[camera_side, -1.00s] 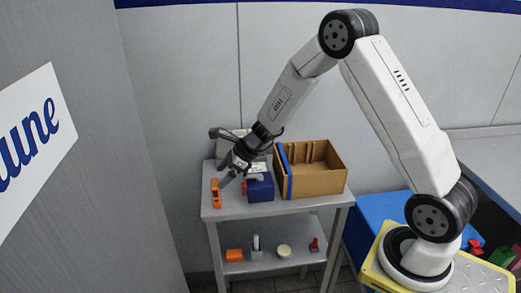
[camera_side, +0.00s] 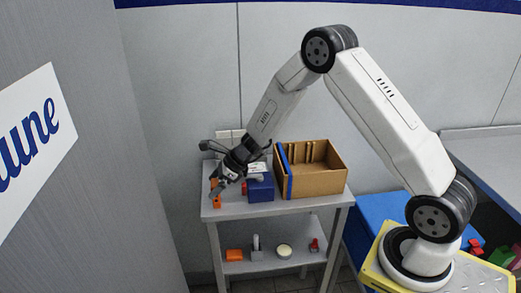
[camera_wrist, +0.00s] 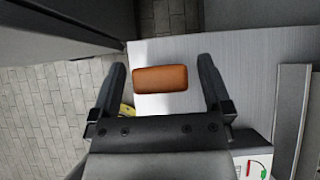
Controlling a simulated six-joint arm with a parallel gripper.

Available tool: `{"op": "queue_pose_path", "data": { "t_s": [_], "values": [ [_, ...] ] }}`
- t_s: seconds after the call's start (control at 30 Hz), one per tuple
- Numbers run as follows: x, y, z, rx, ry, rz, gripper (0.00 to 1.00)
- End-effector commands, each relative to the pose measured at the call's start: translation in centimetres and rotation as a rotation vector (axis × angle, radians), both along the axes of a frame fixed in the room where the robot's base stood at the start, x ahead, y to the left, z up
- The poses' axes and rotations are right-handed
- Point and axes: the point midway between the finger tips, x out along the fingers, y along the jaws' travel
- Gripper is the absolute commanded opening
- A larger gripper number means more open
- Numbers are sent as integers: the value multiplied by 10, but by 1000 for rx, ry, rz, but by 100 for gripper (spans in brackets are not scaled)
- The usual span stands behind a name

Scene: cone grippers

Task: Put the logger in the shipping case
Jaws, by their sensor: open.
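An orange block (camera_side: 217,201), which I take for the logger, lies at the left end of the grey table. In the wrist view the orange block (camera_wrist: 160,79) shows between my two spread fingers, with space on both sides. My gripper (camera_side: 214,186) is open and empty, tilted down over the block and partly covering it. A tan open-topped box (camera_side: 318,182) with a blue edge and inner slots stands at the table's right; it may be the shipping case. No label confirms this.
A blue box (camera_side: 261,190) stands between the block and the tan box, with a small red thing (camera_side: 244,188) beside it. A whitish panel (camera_side: 230,136) is behind my gripper. The lower shelf (camera_side: 268,264) holds several small items.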

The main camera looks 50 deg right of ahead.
Motion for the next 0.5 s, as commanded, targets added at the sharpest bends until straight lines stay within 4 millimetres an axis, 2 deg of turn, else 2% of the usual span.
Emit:
{"op": "queue_pose_path", "data": {
  "t_s": [0.03,0.07,0.3,0.37,0.5],
  "values": [
    [0,0,0,0,0,0,100],
    [0,0,0,0,0,0,94],
    [0,0,0,0,0,0,17],
    [0,0,0,0,0,0,0],
    [0,0,0,0,0,0,0]
  ]
}}
